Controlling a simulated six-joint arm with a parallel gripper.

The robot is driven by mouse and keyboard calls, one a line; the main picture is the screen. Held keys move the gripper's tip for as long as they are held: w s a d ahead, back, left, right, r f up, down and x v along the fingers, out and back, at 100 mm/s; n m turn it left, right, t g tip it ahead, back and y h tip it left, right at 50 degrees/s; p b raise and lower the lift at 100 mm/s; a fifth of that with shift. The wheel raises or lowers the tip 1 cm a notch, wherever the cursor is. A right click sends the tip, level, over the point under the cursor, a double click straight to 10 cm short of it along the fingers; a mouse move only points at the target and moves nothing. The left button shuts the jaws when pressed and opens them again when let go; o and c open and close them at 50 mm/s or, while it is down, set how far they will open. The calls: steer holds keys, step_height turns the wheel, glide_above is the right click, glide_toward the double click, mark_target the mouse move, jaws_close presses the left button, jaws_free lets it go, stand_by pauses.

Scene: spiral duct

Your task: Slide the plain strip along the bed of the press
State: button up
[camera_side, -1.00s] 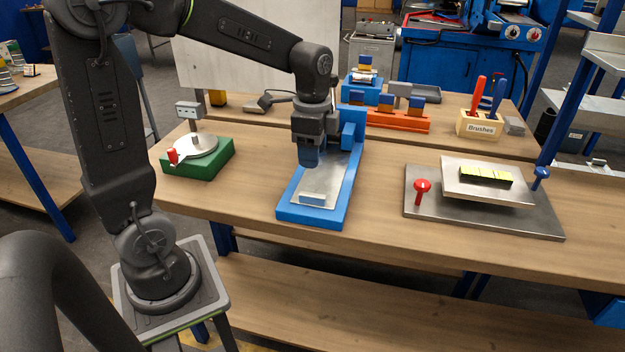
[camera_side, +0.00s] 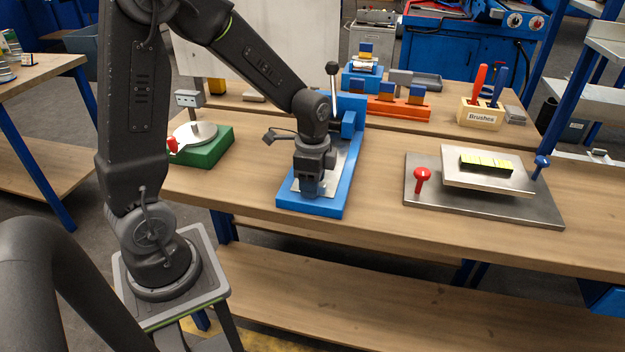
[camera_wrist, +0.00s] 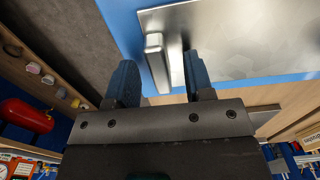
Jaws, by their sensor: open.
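The plain strip is a flat grey metal sheet (camera_side: 339,165) lying on the blue bed of the press (camera_side: 313,207). In the wrist view the strip (camera_wrist: 255,40) has a raised light-grey bar (camera_wrist: 156,58) near its end. My gripper (camera_side: 309,193) is low over the front end of the bed and hides the bar in the side view.
A black-knobbed lever (camera_side: 332,69) stands at the back of the press. A green fixture with a round plate (camera_side: 206,150) is to the left. A steel plate with red and blue knobs (camera_side: 484,205) lies to the right. Bare bench separates them from the press.

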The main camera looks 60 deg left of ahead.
steer(key=shift+c, duration=0.4)
jaws_close()
steer(key=c, duration=0.7)
jaws_free()
steer(key=shift+w+a, duration=0.75)
steer(key=shift+a, duration=0.05)
steer(key=shift+o, duration=1.3)
steer(key=shift+w+a+r, duration=0.1)
steer(key=shift+w+a, duration=0.1)
steer(key=o, duration=1.2)
steer(key=shift+c, duration=0.2)
